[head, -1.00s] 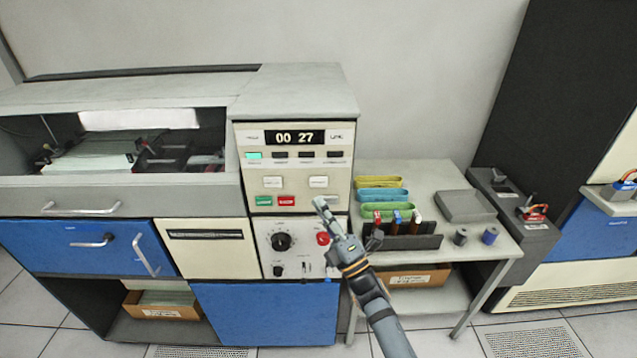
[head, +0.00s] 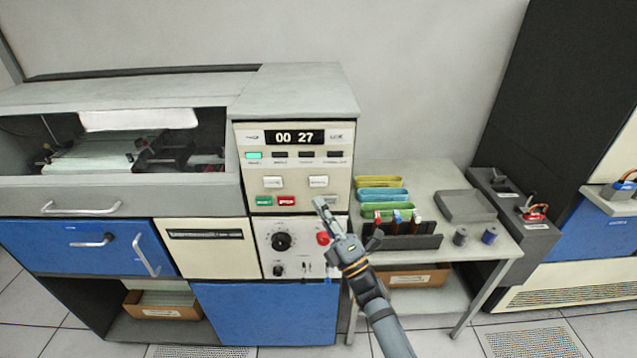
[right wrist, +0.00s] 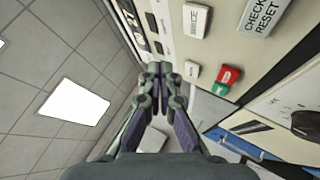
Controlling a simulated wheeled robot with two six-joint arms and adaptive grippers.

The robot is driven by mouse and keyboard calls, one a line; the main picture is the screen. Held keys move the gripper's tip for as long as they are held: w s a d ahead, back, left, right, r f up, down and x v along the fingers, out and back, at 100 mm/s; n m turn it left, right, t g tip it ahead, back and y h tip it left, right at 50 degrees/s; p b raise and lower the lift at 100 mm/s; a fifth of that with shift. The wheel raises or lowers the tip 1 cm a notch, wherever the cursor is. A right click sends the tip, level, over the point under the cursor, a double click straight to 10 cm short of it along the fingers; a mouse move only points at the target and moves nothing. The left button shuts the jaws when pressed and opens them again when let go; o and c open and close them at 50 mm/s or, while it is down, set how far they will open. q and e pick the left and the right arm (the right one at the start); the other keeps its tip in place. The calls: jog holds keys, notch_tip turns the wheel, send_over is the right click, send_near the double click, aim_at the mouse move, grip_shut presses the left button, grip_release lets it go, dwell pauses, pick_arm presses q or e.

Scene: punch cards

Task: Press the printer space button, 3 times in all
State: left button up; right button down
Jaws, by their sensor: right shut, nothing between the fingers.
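The printer's control panel (head: 340,165) has two white buttons, a left one (head: 272,182) and a right one (head: 318,181), above a green and a red button. The button lettering is too small in the head view to tell which is the space button. The right wrist view shows a white button (right wrist: 196,20) with blurred lettering and a CHECK RESET button (right wrist: 262,12). My right gripper (head: 318,200) is shut and empty, its tips in front of the panel just below the right white button. I cannot tell whether it touches. My left gripper is not in view.
A knob (head: 281,241) and a red round button (head: 323,238) are on the lower panel. To the right, a side table (head: 440,180) carries colored trays, a dark rack and a grey tray. Paper shows inside the open printer bay at left.

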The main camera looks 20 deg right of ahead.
aim_at(318, 182)
dwell(0.4)
jog(key=s+n+g+p, duration=0.1)
jog(key=n, duration=0.1)
jog(key=s+n+g+y+p, duration=0.1)
jog(key=n+g, duration=0.1)
jog(key=s+n+g+y+p, duration=0.1)
jog(key=n+g, duration=0.1)
jog(key=n, duration=0.1)
jog(key=shift+s+a+r, duration=0.15)
jog(key=shift+s+a, duration=0.2)
jog(key=shift+a, duration=0.05)
jog(key=shift+w+d+b, duration=0.1)
jog(key=shift+w+d, duration=0.3)
jog(key=shift+w, duration=1)
jog(key=shift+w+d+b, duration=0.15)
jog(key=shift+w+d, duration=0.25)
jog(key=shift+w, duration=1.05)
jog(key=shift+w+d+b, duration=0.1)
jog(key=shift+w+d, duration=0.3)
jog(key=shift+w, duration=1)
jog(key=shift+w, duration=0.1)
